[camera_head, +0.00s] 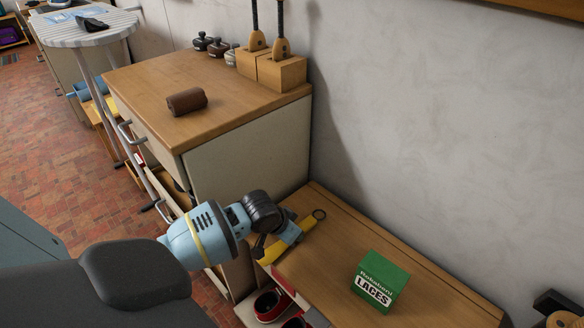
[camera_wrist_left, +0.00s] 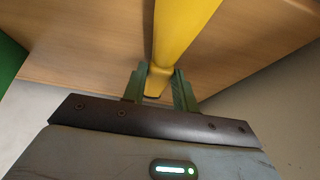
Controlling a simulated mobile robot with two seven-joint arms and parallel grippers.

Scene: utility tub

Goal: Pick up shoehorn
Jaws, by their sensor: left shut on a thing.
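The shoehorn (camera_head: 305,225) is long and yellow with a dark ring at its end. It is at the left end of the low wooden bench in the head view, close to the cabinet. My left gripper (camera_head: 278,245) reaches it from the left, and its jaws hide part of the shoehorn. In the left wrist view, the yellow shoehorn (camera_wrist_left: 180,35) runs between the two green fingers of my left gripper (camera_wrist_left: 160,90), which is shut on it. I cannot tell whether the shoehorn touches the bench top. My right gripper is in neither view.
A green laces box (camera_head: 380,281) stands on the bench (camera_head: 330,270), right of the gripper. Red shoes (camera_head: 272,304) are below its front edge. A taller cabinet (camera_head: 215,120) with a brown roll (camera_head: 187,101) and wooden blocks (camera_head: 282,72) stands behind. The wall is at the right.

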